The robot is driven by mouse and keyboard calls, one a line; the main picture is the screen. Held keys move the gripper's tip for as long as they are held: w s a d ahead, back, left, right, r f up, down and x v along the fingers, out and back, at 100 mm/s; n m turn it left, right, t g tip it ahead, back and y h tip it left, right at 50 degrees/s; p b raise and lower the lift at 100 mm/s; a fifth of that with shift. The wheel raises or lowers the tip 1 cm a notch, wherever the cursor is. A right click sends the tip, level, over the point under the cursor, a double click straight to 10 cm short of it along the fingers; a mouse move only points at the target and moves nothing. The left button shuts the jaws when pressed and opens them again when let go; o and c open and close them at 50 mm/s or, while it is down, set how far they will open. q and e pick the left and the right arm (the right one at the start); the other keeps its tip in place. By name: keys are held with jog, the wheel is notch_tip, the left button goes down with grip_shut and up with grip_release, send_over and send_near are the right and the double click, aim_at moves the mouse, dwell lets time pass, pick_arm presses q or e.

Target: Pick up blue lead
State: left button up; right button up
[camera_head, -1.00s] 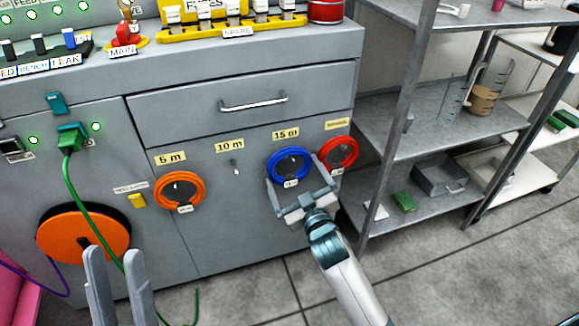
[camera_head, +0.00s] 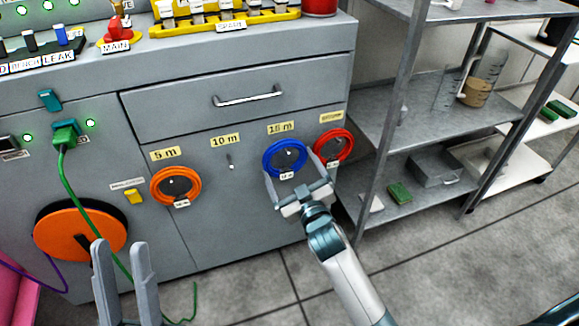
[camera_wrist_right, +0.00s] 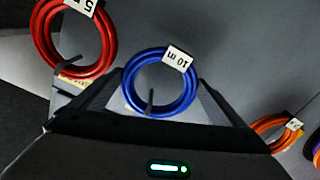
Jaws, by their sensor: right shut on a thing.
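The blue lead (camera_head: 267,171) is a coiled ring hanging on a peg on the grey cabinet front, under the "15 m" label. In the right wrist view the blue lead (camera_wrist_right: 128,92) carries a white tag reading "10 m", upside down. My right gripper (camera_head: 290,172) has its two fingers on either side of the coil and is shut on it; the exact contact is hard to see. The coil still sits against the cabinet at its peg. My left gripper (camera_head: 121,243) is open and empty at the lower left, in front of the orange reel.
A red coil (camera_head: 345,150) hangs close to the right of the blue one, and an orange coil (camera_head: 157,187) under "5 m". The "10 m" peg (camera_head: 231,163) is bare. A metal shelf (camera_head: 385,120) stands right of the cabinet. A green cable (camera_head: 90,213) hangs near my left gripper.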

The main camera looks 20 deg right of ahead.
aim_at(288, 143)
notch_tip(288, 143, up, 7)
jog(key=p, duration=0.2)
jog(key=shift+p, duration=0.3)
pick_arm(q)
jog(key=w+d+f+g+y+p, duration=0.1)
jog(key=d+f+g, duration=0.1)
jog(key=f+g, duration=0.2)
jog(key=w+d+f+g+y+p, duration=0.1)
jog(key=f+g, duration=0.3)
jog(key=f, duration=0.5)
jog(key=shift+w+d+g, duration=0.4)
jog(key=shift+d, duration=0.2)
pick_arm(e)
jog(key=s, duration=1.9)
jog(key=shift+s+d+f, duration=0.3)
pick_arm(q)
jog(key=shift+f, duration=0.1)
